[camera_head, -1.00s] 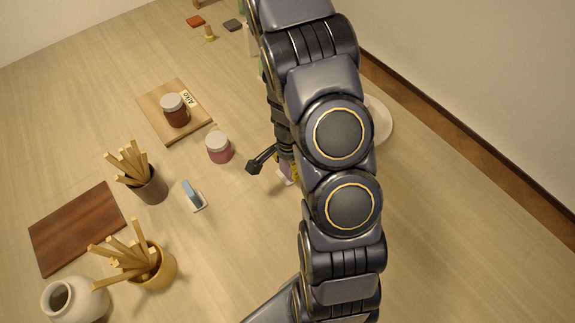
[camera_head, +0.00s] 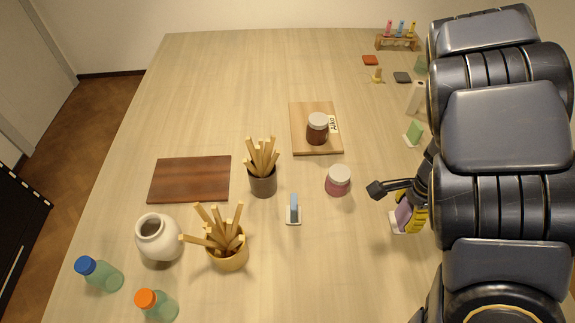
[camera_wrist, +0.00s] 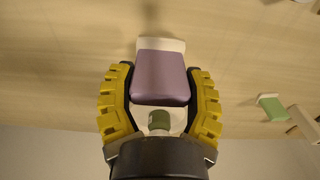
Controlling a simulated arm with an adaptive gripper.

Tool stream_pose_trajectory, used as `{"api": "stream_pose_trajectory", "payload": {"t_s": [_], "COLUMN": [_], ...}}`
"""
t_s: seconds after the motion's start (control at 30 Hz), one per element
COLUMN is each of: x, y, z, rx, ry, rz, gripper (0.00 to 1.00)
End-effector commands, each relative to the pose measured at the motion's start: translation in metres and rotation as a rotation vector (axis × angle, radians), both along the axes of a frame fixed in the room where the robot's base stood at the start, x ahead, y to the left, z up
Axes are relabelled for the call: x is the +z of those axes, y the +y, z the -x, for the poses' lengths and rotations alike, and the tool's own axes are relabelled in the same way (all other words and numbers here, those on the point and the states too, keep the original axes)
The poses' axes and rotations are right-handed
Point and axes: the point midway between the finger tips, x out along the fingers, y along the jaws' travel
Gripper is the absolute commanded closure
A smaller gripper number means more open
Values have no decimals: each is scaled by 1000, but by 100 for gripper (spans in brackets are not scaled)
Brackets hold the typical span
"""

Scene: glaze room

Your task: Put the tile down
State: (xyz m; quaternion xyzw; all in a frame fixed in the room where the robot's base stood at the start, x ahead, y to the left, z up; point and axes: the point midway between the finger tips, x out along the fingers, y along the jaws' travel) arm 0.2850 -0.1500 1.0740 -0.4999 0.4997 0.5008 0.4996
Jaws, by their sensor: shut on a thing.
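The tile (camera_wrist: 161,76) is purple with a pale, unglazed end. My gripper (camera_wrist: 160,95) is shut on it, with yellow ribbed fingers on either side, and the pale end points away from the palm. In the head view the purple tile (camera_head: 402,215) shows at the right of the table, below my gripper (camera_head: 408,200), partly hidden by a finger and my arm. Its pale foot is close to the tabletop; I cannot tell whether it touches. A blue tile (camera_head: 293,207) stands to its left, and a green tile (camera_head: 414,132) stands farther back.
A pink jar (camera_head: 338,181) stands left of my gripper. A brown jar (camera_head: 317,130) sits on a light board (camera_head: 308,112). Two pots of sticks (camera_head: 263,181) (camera_head: 229,254), a white vase (camera_head: 159,239) and a dark board (camera_head: 190,178) are farther left. The table in front of the blue tile is clear.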

Motion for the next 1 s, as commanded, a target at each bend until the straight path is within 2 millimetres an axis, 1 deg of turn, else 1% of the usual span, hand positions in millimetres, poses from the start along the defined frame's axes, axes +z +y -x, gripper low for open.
{"api": "stream_pose_trajectory", "payload": {"t_s": [0.07,0.17,0.37,0.4,0.47,0.5,0.73,0.77,0.8,1.0], "x": [4,19,72,83,96,106,149,154,156,154], "y": [-1,-2,-2,-3,-2,-2,-2,-1,3,34], "z": [-1,-2,-2,-1,-2,-2,-2,-1,-4,-30], "rx": [0,0,-1,0,-1,1,0,0,20,181], "ry": [-3,-7,-11,-10,-8,-9,-8,-5,0,7], "rz": [2,6,7,12,7,10,6,5,1,-4], "gripper": [78,78,78,78,78,78,78,78,78,78]}}
